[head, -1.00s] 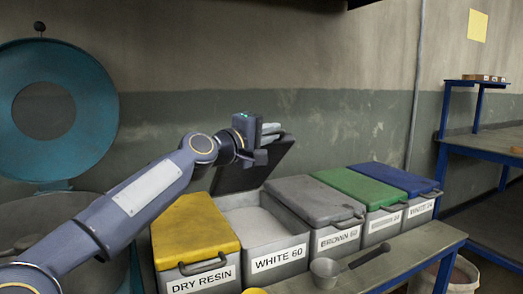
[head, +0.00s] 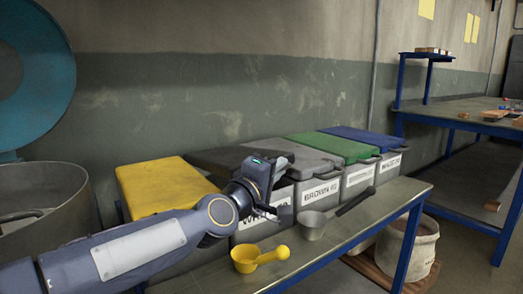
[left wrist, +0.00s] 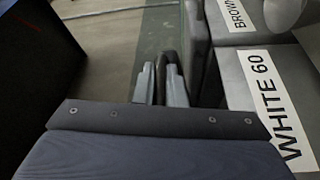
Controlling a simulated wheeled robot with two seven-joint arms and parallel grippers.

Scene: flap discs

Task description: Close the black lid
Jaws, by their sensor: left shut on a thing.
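The black lid (head: 212,158) lies about level over the WHITE 60 bin (head: 248,232), between the yellow lid and the grey lid. I cannot tell whether it is fully seated, since my left arm covers part of its front. My left gripper (head: 280,178) is at the front edge of this lid, shut on what looks like its handle. In the left wrist view the fingers (left wrist: 165,82) close around a dark bar, with the WHITE 60 label (left wrist: 275,105) to the right. My right gripper is in neither view.
A yellow-lidded bin (head: 160,187) stands to the left. Grey, green (head: 330,146) and blue (head: 365,138) lidded bins stand to the right. A yellow scoop (head: 248,261) and a metal scoop (head: 313,224) lie on the bench in front.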

